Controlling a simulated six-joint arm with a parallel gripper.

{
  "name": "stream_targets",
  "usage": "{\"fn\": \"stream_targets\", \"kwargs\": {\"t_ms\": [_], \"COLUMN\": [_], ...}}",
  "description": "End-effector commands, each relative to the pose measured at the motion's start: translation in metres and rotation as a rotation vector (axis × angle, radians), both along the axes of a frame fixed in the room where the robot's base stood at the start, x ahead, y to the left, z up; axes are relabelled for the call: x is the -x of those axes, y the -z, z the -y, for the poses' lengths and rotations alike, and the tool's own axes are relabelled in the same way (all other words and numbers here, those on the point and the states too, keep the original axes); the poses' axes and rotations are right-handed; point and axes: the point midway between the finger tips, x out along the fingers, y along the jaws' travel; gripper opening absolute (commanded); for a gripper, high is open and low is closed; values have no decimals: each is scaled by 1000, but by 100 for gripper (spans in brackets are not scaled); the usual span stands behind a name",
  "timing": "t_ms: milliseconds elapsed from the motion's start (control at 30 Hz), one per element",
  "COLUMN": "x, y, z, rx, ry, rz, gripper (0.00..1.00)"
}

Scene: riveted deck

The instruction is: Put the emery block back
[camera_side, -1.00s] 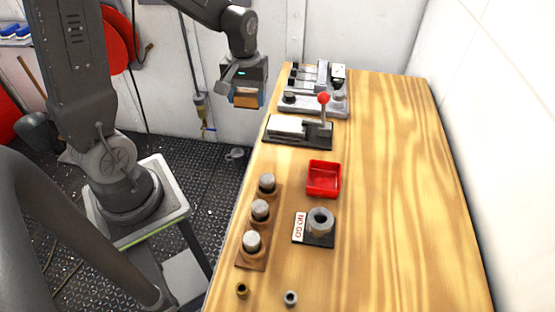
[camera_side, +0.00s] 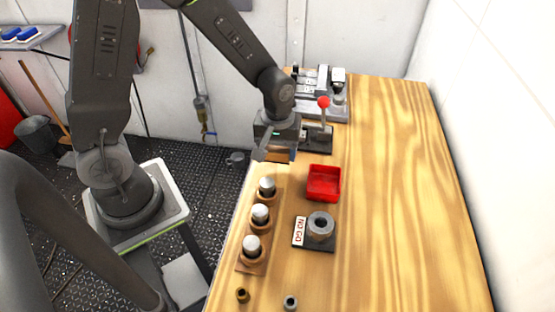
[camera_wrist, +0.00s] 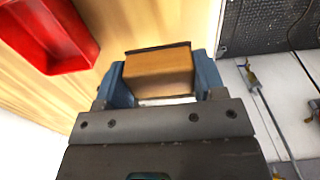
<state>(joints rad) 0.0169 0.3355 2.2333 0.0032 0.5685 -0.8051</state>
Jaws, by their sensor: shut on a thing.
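My gripper (camera_side: 280,151) hangs over the left edge of the wooden bench, just left of and behind the red tray in the side view. In the wrist view its blue-grey jaws (camera_wrist: 163,78) are shut on the emery block (camera_wrist: 160,73), a tan block with dark edges. In the side view the block is mostly hidden below the gripper. The red tray (camera_side: 323,182) is open and looks empty. It also shows in the wrist view (camera_wrist: 80,60), at the upper left.
Three grey cylinders in a wooden rack (camera_side: 251,262) stand near the bench's left edge. A grey ring on a "NO GO" plate (camera_side: 299,231) is beside them. A red-knobbed lever (camera_side: 323,103) stands behind the tray. The bench's right side (camera_side: 405,200) is clear.

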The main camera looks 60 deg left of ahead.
Motion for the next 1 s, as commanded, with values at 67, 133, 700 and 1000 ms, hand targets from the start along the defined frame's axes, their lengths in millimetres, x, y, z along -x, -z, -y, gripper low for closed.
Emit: {"fn": "stream_targets", "kwargs": {"t_ms": [67,133,700,1000], "x": [1,1,0,1], "y": [12,23,40,40], "z": [0,0,0,0], "rx": [1,0,1,0], "ry": [0,0,0,0], "rz": [-6,-7,-1,-1], "gripper": [41,41,65,89]}}
